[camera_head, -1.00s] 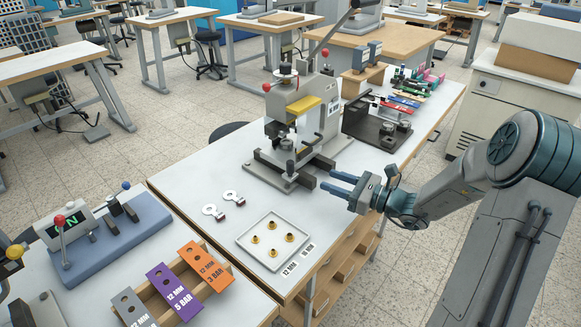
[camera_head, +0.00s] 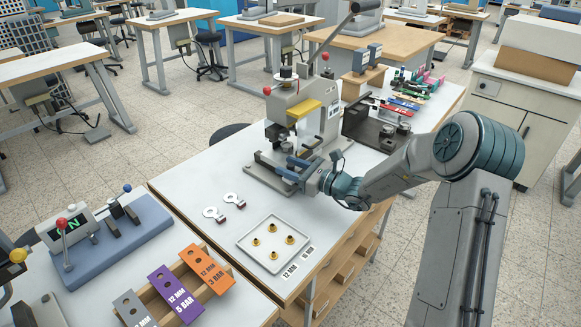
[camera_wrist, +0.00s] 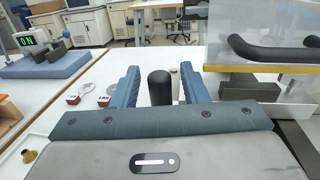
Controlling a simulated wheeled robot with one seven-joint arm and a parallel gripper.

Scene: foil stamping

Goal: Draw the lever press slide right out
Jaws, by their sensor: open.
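The lever press (camera_head: 318,118) is a grey machine with a yellow plate and a long lever raised at its top. It stands at the back of the white bench. My gripper (camera_head: 276,162) is low at the front of the press base, its two blue fingers apart. In the wrist view a black upright knob (camera_wrist: 160,87) stands between the open fingers (camera_wrist: 160,85), with space showing beside it. It looks like the slide's handle. The slide itself is mostly hidden by my gripper, so I cannot tell how far it sits in.
A dark fixture (camera_head: 365,128) stands close on the right. In the wrist view a clear guard with a black handle (camera_wrist: 275,50) is near on the right.

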